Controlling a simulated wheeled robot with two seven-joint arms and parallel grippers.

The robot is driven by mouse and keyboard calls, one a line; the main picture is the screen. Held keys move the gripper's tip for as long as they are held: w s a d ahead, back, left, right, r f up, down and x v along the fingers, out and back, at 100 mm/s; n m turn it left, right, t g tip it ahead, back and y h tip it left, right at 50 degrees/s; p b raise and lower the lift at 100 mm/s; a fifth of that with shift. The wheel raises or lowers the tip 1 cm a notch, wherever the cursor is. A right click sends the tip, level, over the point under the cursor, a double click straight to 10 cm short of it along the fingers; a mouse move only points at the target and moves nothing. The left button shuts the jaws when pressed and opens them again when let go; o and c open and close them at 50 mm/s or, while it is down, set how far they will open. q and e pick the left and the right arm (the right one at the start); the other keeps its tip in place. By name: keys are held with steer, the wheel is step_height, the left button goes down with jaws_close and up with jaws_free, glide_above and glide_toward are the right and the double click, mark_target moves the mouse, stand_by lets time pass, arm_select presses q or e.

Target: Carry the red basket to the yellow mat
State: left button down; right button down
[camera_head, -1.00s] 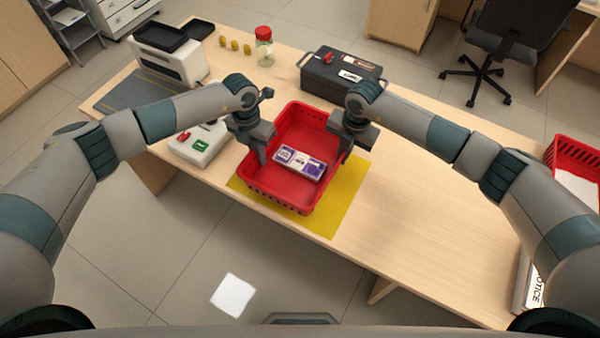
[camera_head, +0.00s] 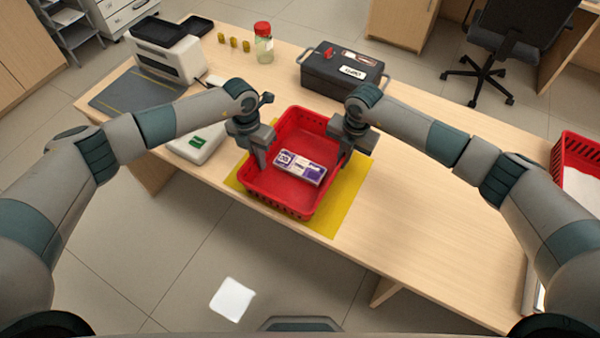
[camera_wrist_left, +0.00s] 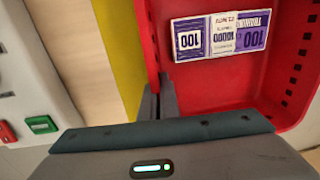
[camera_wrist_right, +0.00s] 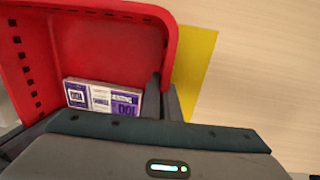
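The red basket (camera_head: 281,202) is over the yellow mat (camera_head: 346,207), which shows along its left, front and right sides. I cannot tell whether its base touches the mat. A purple-and-white banknote bundle (camera_head: 300,168) lies inside the basket; both wrist views show it too. My left gripper (camera_head: 261,160) is shut on the basket's left wall, with a finger on each side of it in the left wrist view (camera_wrist_left: 156,104). My right gripper (camera_head: 347,153) is shut on the right wall, also seen in the right wrist view (camera_wrist_right: 164,98).
A white device with a green key (camera_head: 196,143) is left of the basket. A black cash box (camera_head: 342,74), a red-lidded jar (camera_head: 263,45) and a white printer (camera_head: 168,60) stand behind. Another red basket (camera_head: 577,160) is at the right edge. The counter (camera_head: 430,215) right of the mat is clear.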

arm_select(q)
steer(key=shift+a+f, duration=0.2)
steer(key=shift+f, duration=0.2)
arm_select(e)
steer(key=shift+d+f, duration=0.15)
steer(key=shift+f, duration=0.2)
arm_select(q)
steer(key=c, duration=2.4)
jaws_free()
steer(key=shift+f, duration=0.1)
steer(key=shift+c, duration=0.2)
arm_select(e)
steer(key=c, duration=2.4)
jaws_free()
steer(key=shift+f, duration=0.1)
steer(key=shift+c, duration=0.2)
arm_select(q)
steer(key=o, duration=0.4)
arm_select(e)
steer(key=o, duration=0.4)
arm_select(q)
steer(key=shift+d, duration=0.1)
steer(key=shift+r, duration=0.2)
steer(key=r, duration=0.8)
steer(key=a+r, duration=0.1)
steer(key=r, duration=0.2)
steer(key=shift+w+r, duration=0.25)
steer(key=shift+r, duration=0.15)
arm_select(e)
steer(key=shift+r, duration=0.2)
